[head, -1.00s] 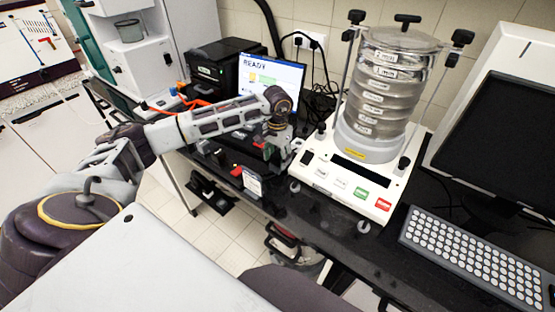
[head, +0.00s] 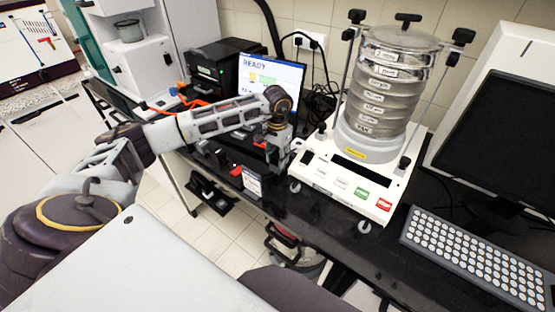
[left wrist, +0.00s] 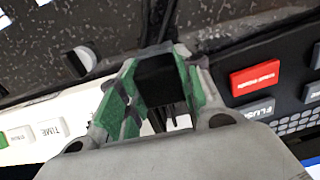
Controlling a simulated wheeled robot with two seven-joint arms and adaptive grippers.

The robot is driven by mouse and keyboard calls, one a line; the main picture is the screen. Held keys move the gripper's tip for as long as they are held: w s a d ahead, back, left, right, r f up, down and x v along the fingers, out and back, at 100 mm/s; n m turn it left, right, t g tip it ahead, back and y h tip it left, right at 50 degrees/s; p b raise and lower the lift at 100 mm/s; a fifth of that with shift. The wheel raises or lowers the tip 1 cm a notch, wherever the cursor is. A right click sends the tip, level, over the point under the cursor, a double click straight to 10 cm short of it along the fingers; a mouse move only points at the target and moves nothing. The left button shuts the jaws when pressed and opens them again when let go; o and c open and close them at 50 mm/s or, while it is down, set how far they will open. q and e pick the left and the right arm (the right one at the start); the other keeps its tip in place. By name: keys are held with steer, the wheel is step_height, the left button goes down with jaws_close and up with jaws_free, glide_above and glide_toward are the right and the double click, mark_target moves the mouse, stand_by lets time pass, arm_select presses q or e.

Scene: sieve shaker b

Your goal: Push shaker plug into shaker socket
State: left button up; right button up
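My left gripper (head: 276,148) is beside the left side of that base, low over the bench. In the left wrist view my left gripper (left wrist: 152,88) has green pads on either side of a black block, which looks like the shaker plug (left wrist: 155,78), and appears shut on it. A dark cable runs by it. The shaker socket cannot be made out. My right gripper is not in view.
A monitor showing READY (head: 270,75) and a black printer-like box (head: 222,62) stand behind my left arm. A keyboard (head: 475,258) and dark screen (head: 505,120) are on the right. A small white label stand (head: 252,182) is at the bench front edge. A wall outlet (head: 305,41) has cables.

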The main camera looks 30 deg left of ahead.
arm_select(q)
jaws_close()
steer(key=shift+r+p, duration=1.1)
steer(key=shift+r, duration=2)
steer(key=shift+r+p, duration=0.4)
steer(key=shift+r, duration=1.05)
steer(key=shift+w+d, duration=0.15)
